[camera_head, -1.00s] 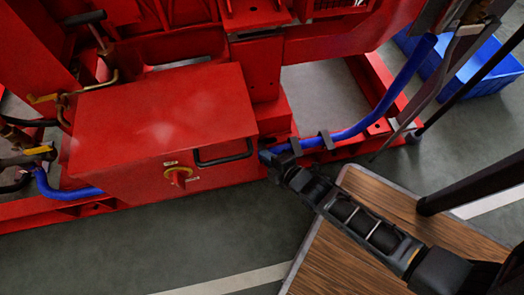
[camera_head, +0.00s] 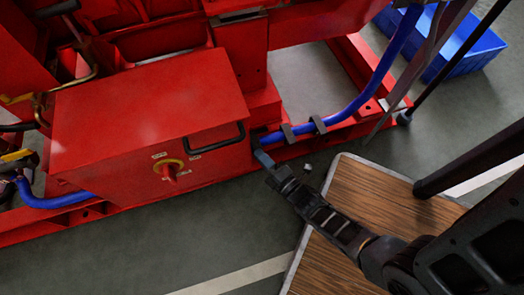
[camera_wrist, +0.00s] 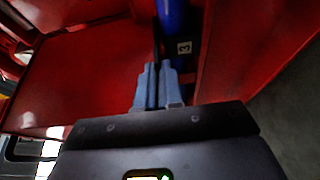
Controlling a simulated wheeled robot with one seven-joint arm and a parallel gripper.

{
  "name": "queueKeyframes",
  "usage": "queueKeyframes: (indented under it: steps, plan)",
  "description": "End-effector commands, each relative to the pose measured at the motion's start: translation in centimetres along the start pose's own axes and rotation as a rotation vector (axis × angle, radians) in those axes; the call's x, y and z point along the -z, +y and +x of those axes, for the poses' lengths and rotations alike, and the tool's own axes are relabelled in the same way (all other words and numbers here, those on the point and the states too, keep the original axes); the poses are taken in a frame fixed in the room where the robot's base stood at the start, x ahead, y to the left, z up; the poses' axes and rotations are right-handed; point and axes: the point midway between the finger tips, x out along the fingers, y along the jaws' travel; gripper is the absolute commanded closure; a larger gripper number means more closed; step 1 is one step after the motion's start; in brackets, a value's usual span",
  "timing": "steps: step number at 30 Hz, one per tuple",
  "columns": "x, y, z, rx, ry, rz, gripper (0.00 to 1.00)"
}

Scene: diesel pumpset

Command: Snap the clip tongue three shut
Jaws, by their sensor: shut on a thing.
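My gripper (camera_head: 262,160) reaches to the lower end of the blue hose (camera_head: 352,108), beside the right corner of the red box. In the wrist view my gripper's fingers (camera_wrist: 158,66) are nearly together, just below the blue hose (camera_wrist: 172,16) and left of a small label reading 3 (camera_wrist: 184,48). They are shut on a thin piece at the clip by that label, clip tongue three; the fingers hide most of it. Two dark clips, one nearer (camera_head: 288,133) and one farther (camera_head: 318,124), sit around the hose to the right of my gripper.
The red box (camera_head: 150,115) with a black handle (camera_head: 216,143) and a red rotary switch (camera_head: 169,170) stands left of my gripper. A wood-topped table (camera_head: 345,200) lies below right. A blue crate (camera_head: 465,50) stands at the far right. Open floor (camera_head: 190,240) lies in front.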

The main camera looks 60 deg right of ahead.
Motion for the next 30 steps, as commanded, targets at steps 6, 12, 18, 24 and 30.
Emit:
queueKeyframes:
  steps: [6,12,18,24,30]
  plan:
    - [-0.14,-0.05,0.22,-0.011,-0.002,-0.006,1.00]
    - [-0.16,-0.06,0.25,-0.011,-0.002,-0.006,1.00]
    - [-0.14,-0.07,0.24,-0.011,-0.002,-0.005,0.83]
    - [-0.08,-0.08,0.14,-0.010,-0.001,-0.005,0.68]
    - [-0.04,-0.08,0.01,-0.009,-0.001,-0.004,0.68]
